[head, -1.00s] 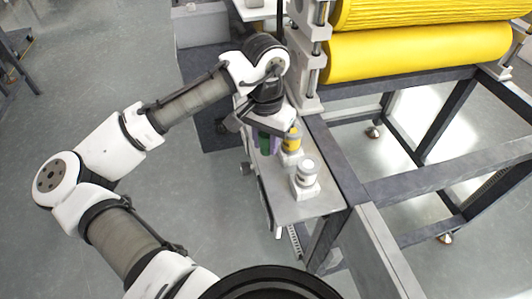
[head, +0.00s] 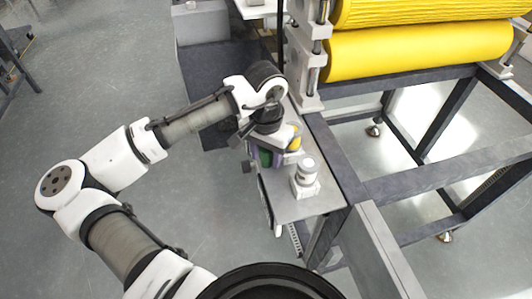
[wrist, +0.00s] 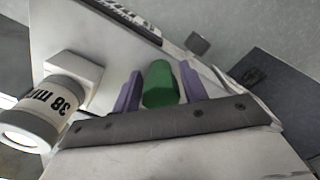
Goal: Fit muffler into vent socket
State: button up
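My gripper (wrist: 160,88), with two purple fingers, is shut on a green cylinder (wrist: 160,83), which I take to be the muffler. In the head view my gripper (head: 264,157) is low over the left part of a grey shelf, and the green piece (head: 265,158) shows between the fingers. A white round fitting (head: 305,170) on a square block stands upright to the right of the gripper. In the wrist view this fitting (wrist: 42,115) carries the marking "38 m". A yellow-ringed fitting (head: 296,143) is partly hidden behind my wrist. I cannot tell which fitting is the vent socket.
The grey shelf (head: 300,208) is bare at its near end. A dark machine frame (head: 345,175) runs along its right side. Yellow rollers (head: 420,48) stand behind. Open floor (head: 215,215) lies to the left.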

jog(key=shift+o, duration=0.2)
jog(key=shift+r, duration=0.1)
notch_tip(320, 180, up, 12)
jog(key=shift+r+b, duration=0.1)
jog(key=shift+b, duration=0.4)
